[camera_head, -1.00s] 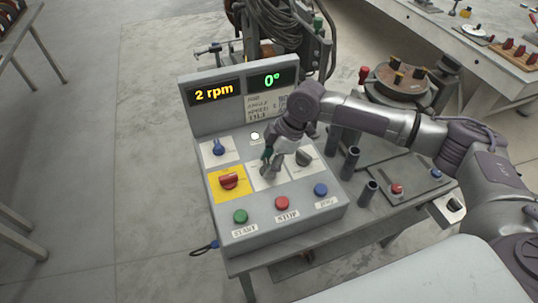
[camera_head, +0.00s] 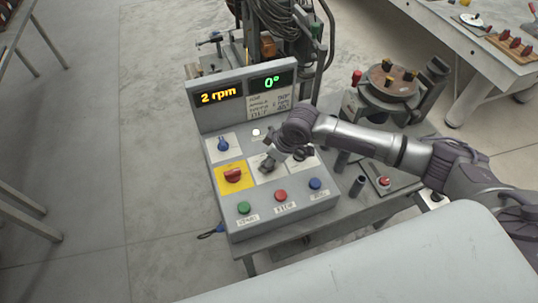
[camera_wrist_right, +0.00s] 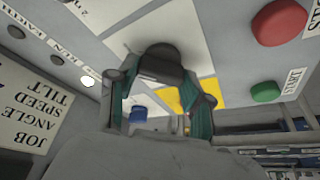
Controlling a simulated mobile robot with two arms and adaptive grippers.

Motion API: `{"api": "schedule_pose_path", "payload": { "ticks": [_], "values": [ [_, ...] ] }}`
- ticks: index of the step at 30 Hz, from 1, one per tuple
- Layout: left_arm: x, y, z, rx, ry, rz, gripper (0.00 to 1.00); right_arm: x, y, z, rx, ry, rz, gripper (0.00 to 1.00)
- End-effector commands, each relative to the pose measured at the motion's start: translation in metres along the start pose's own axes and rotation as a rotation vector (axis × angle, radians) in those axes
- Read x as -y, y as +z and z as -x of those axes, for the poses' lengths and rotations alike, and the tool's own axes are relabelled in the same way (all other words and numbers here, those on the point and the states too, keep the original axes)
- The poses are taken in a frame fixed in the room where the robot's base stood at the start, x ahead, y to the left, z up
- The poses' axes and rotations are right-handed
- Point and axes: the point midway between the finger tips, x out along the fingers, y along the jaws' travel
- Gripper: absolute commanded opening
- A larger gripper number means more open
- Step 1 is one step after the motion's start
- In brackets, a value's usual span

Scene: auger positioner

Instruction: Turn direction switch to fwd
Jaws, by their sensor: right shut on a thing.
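The grey control panel (camera_head: 262,222) stands on the bench. A dark knob (camera_wrist_right: 160,62) on a white plate sits between the fingers of my right gripper (camera_wrist_right: 163,88) in the right wrist view. In the head view my right gripper (camera_head: 270,160) is at the middle plate, right of the red knob (camera_head: 232,175) on its yellow plate, and is shut on the dark knob. The label of this knob is not readable, so I cannot tell its setting. Another dark knob to the right is partly hidden by my wrist. My left gripper is not in view.
A blue knob (camera_head: 222,145) is at the panel's upper left. Green (camera_head: 244,208), red (camera_head: 281,196) and blue (camera_head: 315,184) buttons line its front. The displays (camera_head: 220,95) read 2 rpm and 0°. A round fixture (camera_head: 393,80) stands behind my arm.

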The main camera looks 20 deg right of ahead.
Motion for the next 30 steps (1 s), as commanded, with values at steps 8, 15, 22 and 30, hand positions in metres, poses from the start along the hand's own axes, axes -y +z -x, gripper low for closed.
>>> {"api": "schedule_pose_path", "payload": {
  "ticks": [8, 15, 22, 30],
  "values": [
    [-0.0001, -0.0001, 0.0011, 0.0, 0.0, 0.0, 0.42, -0.0009, -0.0012, 0.0007, -0.003, 0.005, -0.01, 0.15],
    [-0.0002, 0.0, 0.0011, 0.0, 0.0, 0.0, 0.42, -0.0009, -0.0012, 0.0008, -0.003, 0.005, -0.009, 0.63],
    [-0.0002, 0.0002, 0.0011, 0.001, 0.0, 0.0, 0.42, -0.0005, -0.0005, 0.0004, -0.001, 0.004, -0.008, 0.75],
    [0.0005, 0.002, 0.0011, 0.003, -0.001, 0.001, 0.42, -0.001, 0.0, 0.0095, -0.001, 0.005, -0.007, 0.75]
  ]
}}
